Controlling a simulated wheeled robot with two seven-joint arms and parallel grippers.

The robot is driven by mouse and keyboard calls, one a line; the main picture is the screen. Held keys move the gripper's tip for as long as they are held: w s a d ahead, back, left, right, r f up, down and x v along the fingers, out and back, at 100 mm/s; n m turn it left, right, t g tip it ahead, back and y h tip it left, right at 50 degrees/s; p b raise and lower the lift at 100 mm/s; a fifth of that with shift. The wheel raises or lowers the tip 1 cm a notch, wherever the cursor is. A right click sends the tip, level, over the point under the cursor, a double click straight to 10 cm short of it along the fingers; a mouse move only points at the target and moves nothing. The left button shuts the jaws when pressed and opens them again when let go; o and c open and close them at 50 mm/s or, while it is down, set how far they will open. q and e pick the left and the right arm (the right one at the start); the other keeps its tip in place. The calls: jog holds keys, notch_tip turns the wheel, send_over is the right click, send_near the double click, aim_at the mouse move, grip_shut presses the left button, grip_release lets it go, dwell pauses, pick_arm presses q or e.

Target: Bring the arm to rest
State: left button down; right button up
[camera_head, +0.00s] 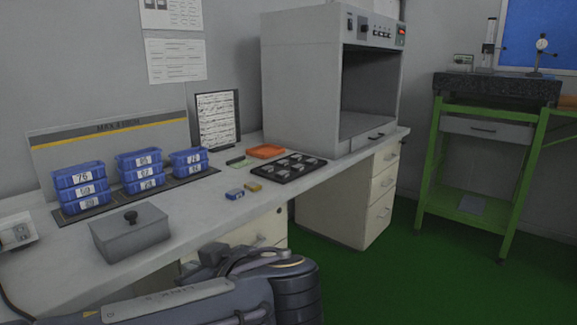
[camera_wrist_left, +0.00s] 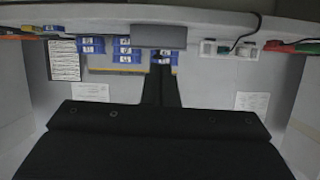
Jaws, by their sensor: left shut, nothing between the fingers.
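My left arm (camera_head: 170,302) is folded low in front of the bench, at the bottom of the head view. My left gripper (camera_wrist_left: 161,72) shows in the wrist view with its two dark fingers together and nothing between them. It is apart from the bench, and the wrist view appears upside down, with the bench along the top. In the head view the gripper is mostly hidden among the dark arm parts. My right gripper is not in view.
The bench (camera_head: 205,205) holds blue bins (camera_head: 140,172), a grey lidded box (camera_head: 131,232), a black tray (camera_head: 288,168), an orange tray (camera_head: 266,151) and a large grey cabinet (camera_head: 300,85). A green stand (camera_head: 480,150) is at right. The green floor (camera_head: 400,285) is clear.

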pick_arm(q)
jog(key=s+a+f+m+g+h, duration=0.45)
jog(key=s+a+f+h, duration=0.2)
jog(key=a+f, duration=0.5)
jog(key=s+d+f+m+t+h, duration=0.1)
jog(key=s+d+f+m+h, duration=0.3)
jog(key=s+f+h, duration=0.55)
notch_tip(320, 180, up, 36)
jog(key=s+y+p, duration=0.1)
jog(key=p, duration=3.3)
jog(key=shift+d+f+n+y, duration=0.2)
jog(key=shift+d+n+y, duration=0.15)
jog(key=shift+y, duration=0.05)
jog(key=shift+s, duration=0.1)
